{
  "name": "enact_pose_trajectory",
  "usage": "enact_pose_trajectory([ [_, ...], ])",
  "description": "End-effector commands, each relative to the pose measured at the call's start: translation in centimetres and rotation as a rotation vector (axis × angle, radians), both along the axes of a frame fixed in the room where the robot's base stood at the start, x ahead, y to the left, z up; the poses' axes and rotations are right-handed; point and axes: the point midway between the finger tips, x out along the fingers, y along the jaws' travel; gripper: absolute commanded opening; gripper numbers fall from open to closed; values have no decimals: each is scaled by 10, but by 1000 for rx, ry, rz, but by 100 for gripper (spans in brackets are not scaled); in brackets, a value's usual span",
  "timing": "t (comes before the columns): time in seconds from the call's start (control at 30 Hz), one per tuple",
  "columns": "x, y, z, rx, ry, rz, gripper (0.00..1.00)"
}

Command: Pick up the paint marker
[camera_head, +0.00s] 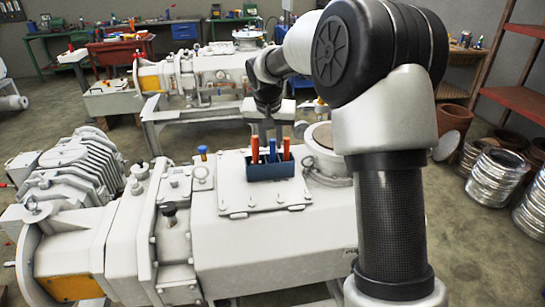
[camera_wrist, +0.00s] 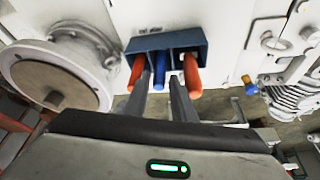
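A small blue box (camera_head: 271,172) sits on top of the white machine (camera_head: 270,240) and also shows in the wrist view (camera_wrist: 147,43). Two orange-handled items, one at left (camera_wrist: 137,72) and one at right (camera_wrist: 192,75), stand in it with a blue item (camera_wrist: 160,68) between them. A short blue-and-orange item (camera_head: 203,153) stands apart on the machine, left of the box. I cannot tell for certain which is the paint marker. My gripper (camera_wrist: 162,88) is open and empty, pointing down at the box, its fingers apart on either side of the blue item's line.
A round white flange (camera_head: 322,150) rises just right of the box. A second machine (camera_head: 205,75) stands behind. Several metal coils (camera_head: 495,178) and a red shelf (camera_head: 522,98) are at the right. Workbenches line the back wall.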

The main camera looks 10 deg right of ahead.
Motion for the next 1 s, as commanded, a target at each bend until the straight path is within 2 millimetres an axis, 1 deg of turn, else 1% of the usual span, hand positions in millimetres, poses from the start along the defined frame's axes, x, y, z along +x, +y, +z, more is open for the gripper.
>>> enact_pose_trajectory([
  [0.03,2,-1,-11,0,3,1,23],
  [0.1,6,-3,-20,0,4,0,23],
  [0.23,10,-4,-26,-1,0,0,23],
  [0.37,10,-4,-26,-1,-1,0,23],
  [0.4,10,-4,-26,-1,0,0,22],
  [0.53,10,-4,-26,-1,0,0,0],
  [0.83,10,-4,-24,-1,-1,0,0],
  [0.93,10,-4,-14,-1,-2,0,0],
  [1.0,10,-4,-2,-1,-4,0,0],
])
